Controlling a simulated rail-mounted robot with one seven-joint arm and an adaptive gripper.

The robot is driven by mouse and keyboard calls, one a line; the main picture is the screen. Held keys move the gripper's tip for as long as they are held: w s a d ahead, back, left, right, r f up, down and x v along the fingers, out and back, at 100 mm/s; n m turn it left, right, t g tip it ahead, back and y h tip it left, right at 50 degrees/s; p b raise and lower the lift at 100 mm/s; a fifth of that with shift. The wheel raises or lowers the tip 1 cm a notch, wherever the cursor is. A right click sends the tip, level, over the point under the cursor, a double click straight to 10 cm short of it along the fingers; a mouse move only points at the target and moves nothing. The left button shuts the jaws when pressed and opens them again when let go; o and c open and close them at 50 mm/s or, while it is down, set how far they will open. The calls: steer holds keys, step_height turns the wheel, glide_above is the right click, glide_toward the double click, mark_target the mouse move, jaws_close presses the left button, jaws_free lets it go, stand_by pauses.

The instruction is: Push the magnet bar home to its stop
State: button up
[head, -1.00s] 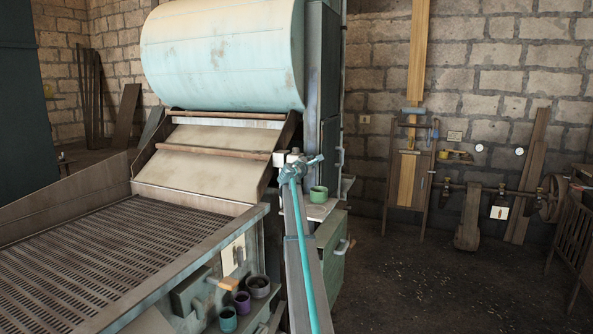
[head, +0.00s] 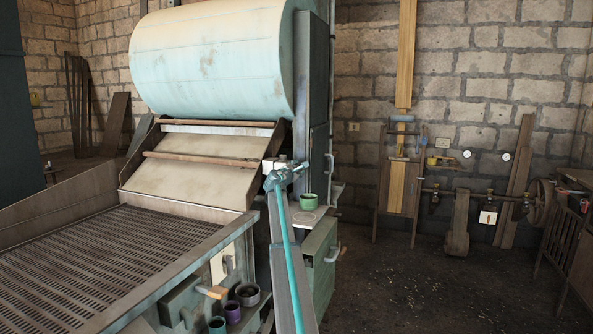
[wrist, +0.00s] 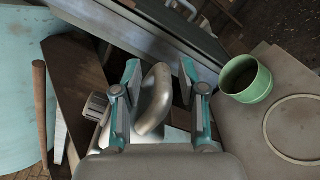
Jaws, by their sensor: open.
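The fingers are spread on either side of the loop, with a gap showing on the right. In the head view my gripper (head: 287,174) is at the machine's side, below the big pale drum. There my arm hides the handle.
A green cup (wrist: 246,78) stands on a ledge (wrist: 285,130) just right of my gripper; the cup also shows in the head view (head: 308,201). A pale blue drum (head: 215,60) and sloped chute (head: 190,180) lie left.

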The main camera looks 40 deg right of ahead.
steer(key=v, duration=1.2)
